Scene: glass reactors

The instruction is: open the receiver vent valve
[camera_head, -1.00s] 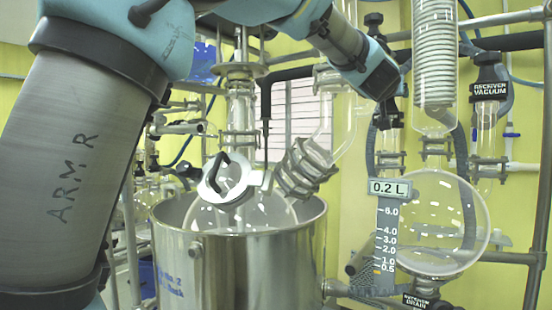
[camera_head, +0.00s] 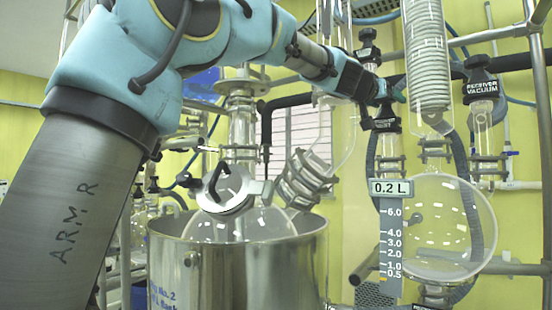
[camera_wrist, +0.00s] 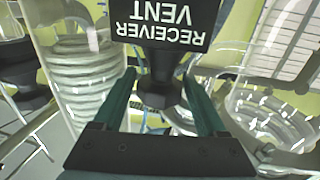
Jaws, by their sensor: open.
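The receiver vent valve shows in the head view as a black label plate (camera_head: 384,125) on a glass neck, left of the coiled condenser. In the wrist view its RECEIVER VENT label (camera_wrist: 172,25) appears upside down. Its black knob (camera_wrist: 160,80) sits below the label, between the two fingers of my gripper (camera_wrist: 158,98). The fingers are open, one on each side of the knob. I cannot tell whether either finger touches it. In the head view my gripper (camera_head: 392,93) is at the valve and partly hides its top.
The receiver vacuum valve (camera_head: 481,85) stands to the right. The coiled glass condenser (camera_head: 426,60) and round receiver flask (camera_head: 445,225) are close by. The steel vessel (camera_head: 240,260) stands lower left. Rails and hoses crowd the back.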

